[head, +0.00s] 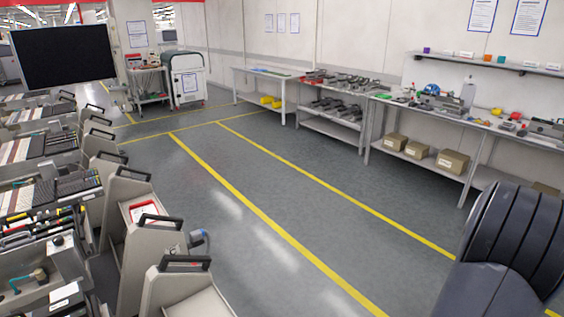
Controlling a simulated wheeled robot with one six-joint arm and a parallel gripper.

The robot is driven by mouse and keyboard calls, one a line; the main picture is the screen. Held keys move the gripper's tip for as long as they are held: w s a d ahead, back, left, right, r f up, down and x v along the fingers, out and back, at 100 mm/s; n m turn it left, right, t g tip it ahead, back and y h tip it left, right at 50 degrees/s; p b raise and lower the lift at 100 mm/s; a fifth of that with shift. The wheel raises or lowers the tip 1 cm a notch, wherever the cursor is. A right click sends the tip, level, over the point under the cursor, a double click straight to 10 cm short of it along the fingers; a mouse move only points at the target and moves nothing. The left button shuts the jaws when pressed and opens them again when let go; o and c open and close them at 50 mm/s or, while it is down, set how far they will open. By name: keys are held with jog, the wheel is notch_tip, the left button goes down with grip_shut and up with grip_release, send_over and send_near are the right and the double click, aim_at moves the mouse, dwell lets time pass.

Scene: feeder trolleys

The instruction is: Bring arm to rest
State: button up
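My arm shows only as a dark, rounded, ribbed part at the lower right of the head view. My gripper is not in the picture, so its fingers and anything in them are hidden from me.
Feeder trolleys (135,225) with black handles line the left side, below a dark monitor (63,56). Workbenches (335,118) with tools and cardboard boxes (452,161) stand along the right wall. A grey floor aisle (262,178) with yellow lines lies clear between them. A cabinet (187,82) stands at the back.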

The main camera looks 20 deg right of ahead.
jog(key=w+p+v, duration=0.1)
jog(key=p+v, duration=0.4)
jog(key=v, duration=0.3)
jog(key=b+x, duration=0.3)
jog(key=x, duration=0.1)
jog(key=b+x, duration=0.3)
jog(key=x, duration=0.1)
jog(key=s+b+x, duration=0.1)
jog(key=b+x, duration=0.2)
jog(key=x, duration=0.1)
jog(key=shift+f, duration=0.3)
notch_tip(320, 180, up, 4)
jog(key=p, duration=0.4)
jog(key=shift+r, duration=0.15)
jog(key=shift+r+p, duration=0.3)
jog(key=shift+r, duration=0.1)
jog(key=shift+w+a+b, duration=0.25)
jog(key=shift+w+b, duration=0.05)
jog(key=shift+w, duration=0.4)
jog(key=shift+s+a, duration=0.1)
